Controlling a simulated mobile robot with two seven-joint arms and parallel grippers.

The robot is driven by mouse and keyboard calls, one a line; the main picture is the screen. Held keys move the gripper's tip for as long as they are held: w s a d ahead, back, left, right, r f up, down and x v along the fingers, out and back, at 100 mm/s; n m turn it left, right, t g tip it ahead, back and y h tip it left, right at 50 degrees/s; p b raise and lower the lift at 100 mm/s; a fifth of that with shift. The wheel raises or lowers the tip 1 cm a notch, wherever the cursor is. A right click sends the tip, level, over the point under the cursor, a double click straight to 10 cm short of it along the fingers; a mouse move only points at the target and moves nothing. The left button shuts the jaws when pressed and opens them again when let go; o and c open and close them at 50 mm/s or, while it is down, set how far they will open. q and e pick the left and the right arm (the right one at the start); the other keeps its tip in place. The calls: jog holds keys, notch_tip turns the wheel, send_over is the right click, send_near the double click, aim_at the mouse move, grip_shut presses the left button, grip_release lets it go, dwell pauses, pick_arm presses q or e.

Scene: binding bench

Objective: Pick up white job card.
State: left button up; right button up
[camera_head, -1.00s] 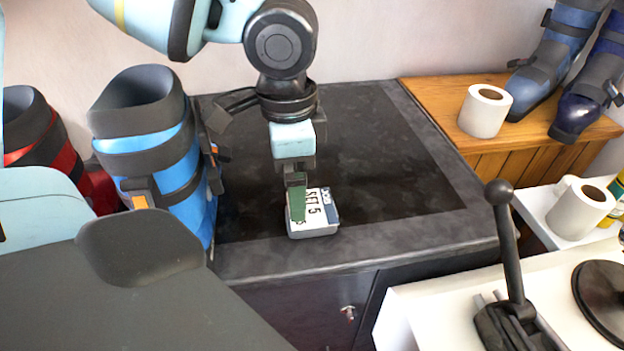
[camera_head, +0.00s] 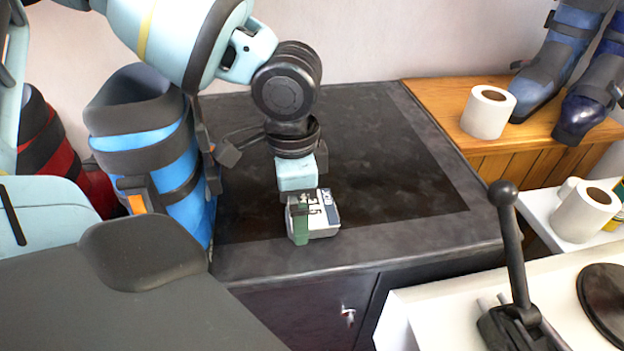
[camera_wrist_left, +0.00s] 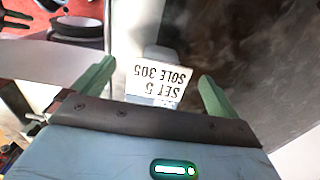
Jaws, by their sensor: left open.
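The white job card (camera_head: 325,209) has black print and lies on a small grey holder (camera_head: 325,233) near the front edge of the dark bench top. In the left wrist view the card (camera_wrist_left: 155,82) reads "SET 5 SOLE 305" upside down. My left gripper (camera_head: 302,225) is low at the card and hides part of it in the head view. Its green fingers (camera_wrist_left: 157,72) are open, one on each side of the card, with visible gaps between. My right gripper is not in view.
A blue and black boot (camera_head: 150,150) stands left of the gripper, close to my arm. The bench top (camera_head: 400,160) is clear behind and right of the card. A black-knobbed lever (camera_head: 508,240) rises at front right. A paper roll (camera_head: 488,112) stands on the wooden surface.

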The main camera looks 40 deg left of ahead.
pick_arm(q)
jog(key=shift+f, duration=0.25)
dwell(0.4)
jog(key=c, duration=1.3)
notch_tip(320, 180, up, 11)
jog(key=shift+f+p, duration=0.2)
jog(key=shift+p, duration=0.6)
